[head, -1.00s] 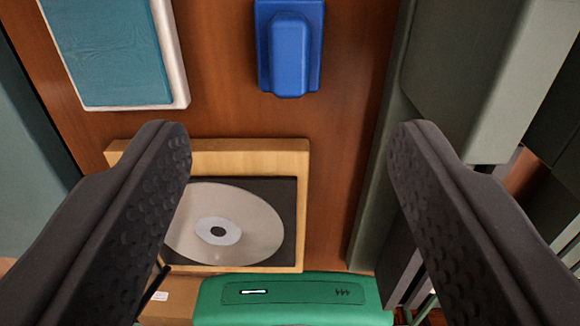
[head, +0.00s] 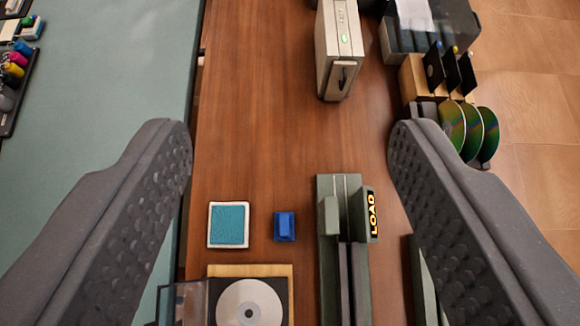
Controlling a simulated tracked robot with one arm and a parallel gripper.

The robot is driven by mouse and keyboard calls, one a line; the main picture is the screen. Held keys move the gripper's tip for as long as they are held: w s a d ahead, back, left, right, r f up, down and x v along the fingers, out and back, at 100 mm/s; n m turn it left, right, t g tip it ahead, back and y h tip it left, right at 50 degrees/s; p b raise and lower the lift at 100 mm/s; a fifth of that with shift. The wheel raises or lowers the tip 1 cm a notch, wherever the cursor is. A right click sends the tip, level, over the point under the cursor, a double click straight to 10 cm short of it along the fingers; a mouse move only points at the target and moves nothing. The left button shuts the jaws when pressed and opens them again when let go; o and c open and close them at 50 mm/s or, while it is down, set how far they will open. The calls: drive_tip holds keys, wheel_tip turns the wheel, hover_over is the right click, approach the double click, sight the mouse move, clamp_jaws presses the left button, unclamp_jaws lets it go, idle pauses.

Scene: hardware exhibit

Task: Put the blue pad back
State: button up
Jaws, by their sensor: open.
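A small bright-blue piece (head: 285,226), with a raised block on a flat base, sits on the brown wooden surface. To its left is a teal-blue square pad (head: 229,225) in a white frame, lying flat. I cannot tell from the picture which of the two is the blue pad. My gripper (head: 291,145) is open and empty, its dark textured fingers wide apart. It is high above the wood, and both blue things show between the fingers, low in the picture.
A green-grey railed device with a LOAD sign (head: 374,213) stands right of the blue piece. A disc in a wooden-edged case (head: 250,270) lies below. A beige drive box (head: 340,50) and a disc rack (head: 428,112) stand farther up. The middle wood is clear.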

drive_tip(key=s+r+t, duration=0.4)
drive_tip(key=s+r, duration=0.4)
drive_tip(key=r, duration=0.5)
drive_tip(key=shift+d+r, duration=0.15)
drive_tip(key=shift+d, duration=0.05)
drive_tip(key=shift+c, duration=0.3)
